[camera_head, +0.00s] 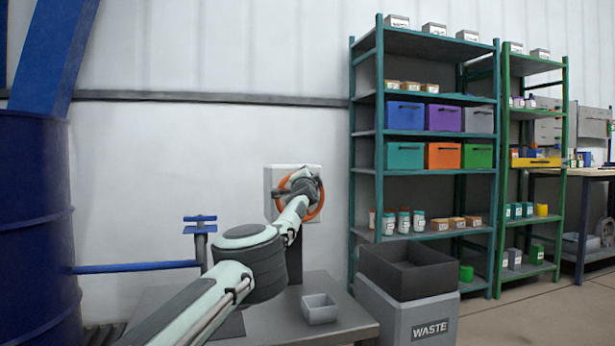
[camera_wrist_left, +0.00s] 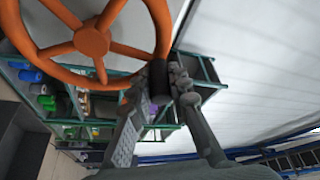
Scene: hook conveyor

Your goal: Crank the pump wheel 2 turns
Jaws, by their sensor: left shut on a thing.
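My right gripper is not in view.
A waste bin (camera_head: 405,310) and a teal shelf (camera_head: 423,136) with bins stand to the right. A blue pipe with a valve (camera_head: 200,219) and a blue drum (camera_head: 35,220) are left.

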